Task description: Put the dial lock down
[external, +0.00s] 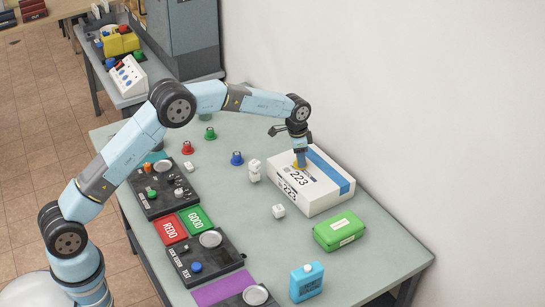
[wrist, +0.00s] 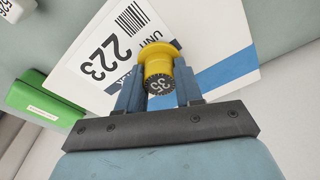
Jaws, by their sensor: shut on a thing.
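The dial lock is a yellow knob with a dark numbered dial reading 35 (wrist: 158,68). My gripper (wrist: 158,82) is shut on it, with one blue-grey finger on each side. In the external view my gripper (external: 300,160) points down over the white box marked 223 (external: 322,197), and a bit of the yellow lock (external: 297,166) shows at its fingertips. The lock is at or just above the box's top; I cannot tell whether it touches. The box also shows in the wrist view (wrist: 75,28), with a blue stripe and a barcode.
Black panels (external: 158,205) line the table's left edge. The middle of the table is mostly clear.

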